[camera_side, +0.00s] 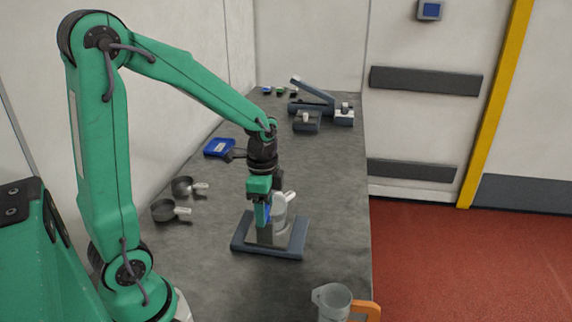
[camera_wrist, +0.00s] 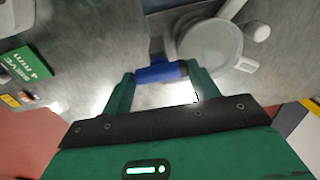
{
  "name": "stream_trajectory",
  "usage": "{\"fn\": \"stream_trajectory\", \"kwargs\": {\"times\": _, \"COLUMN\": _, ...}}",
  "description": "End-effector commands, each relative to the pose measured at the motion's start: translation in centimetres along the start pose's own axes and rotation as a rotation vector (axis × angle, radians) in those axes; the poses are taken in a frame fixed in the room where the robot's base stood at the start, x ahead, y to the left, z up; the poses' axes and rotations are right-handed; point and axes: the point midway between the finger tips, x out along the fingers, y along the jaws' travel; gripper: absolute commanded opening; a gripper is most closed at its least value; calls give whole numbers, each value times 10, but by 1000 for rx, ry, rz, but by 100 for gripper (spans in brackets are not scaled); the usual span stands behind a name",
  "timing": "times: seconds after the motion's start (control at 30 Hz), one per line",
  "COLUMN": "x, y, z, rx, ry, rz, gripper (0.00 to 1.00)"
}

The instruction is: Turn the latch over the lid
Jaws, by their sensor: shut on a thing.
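My gripper (camera_wrist: 160,85) points down over a small fixture on the bench. In the wrist view its two green fingers are shut on a blue piece (camera_wrist: 158,72), which looks like the latch's grip. The blue piece also shows in the side view (camera_side: 262,214). Right beside it is a pale round lid (camera_wrist: 210,44) on a grey cup-like body (camera_side: 280,214). A pale arm (camera_wrist: 232,9) and knob stand at the lid's far edge. The fixture has a dark blue-grey base plate (camera_side: 268,252). How the blue piece joins the latch is hidden.
Two dark scoops (camera_side: 170,211) lie left of the fixture, with a blue tray (camera_side: 219,147) behind them. A grey lever device (camera_side: 322,108) stands at the back. A clear jug (camera_side: 332,301) with an orange handle stands at the front. Bench right of the fixture is clear.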

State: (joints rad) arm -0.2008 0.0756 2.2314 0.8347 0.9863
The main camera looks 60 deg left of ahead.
Motion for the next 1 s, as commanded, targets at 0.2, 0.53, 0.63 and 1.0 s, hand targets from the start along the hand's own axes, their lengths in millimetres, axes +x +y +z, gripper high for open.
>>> {"fn": "stream_trajectory", "kwargs": {"times": 0.2, "x": -1, "y": 0, "z": 0, "rx": -1, "ry": 1, "rz": -1, "gripper": 89}}
{"fn": "stream_trajectory", "kwargs": {"times": 0.53, "x": -2, "y": 0, "z": 0, "rx": -2, "ry": 1, "rz": -1, "gripper": 89}}
{"fn": "stream_trajectory", "kwargs": {"times": 0.63, "x": -6, "y": 0, "z": 0, "rx": -2, "ry": 1, "rz": -1, "gripper": 89}}
{"fn": "stream_trajectory", "kwargs": {"times": 1.0, "x": -32, "y": 0, "z": 0, "rx": -2, "ry": 1, "rz": -2, "gripper": 89}}
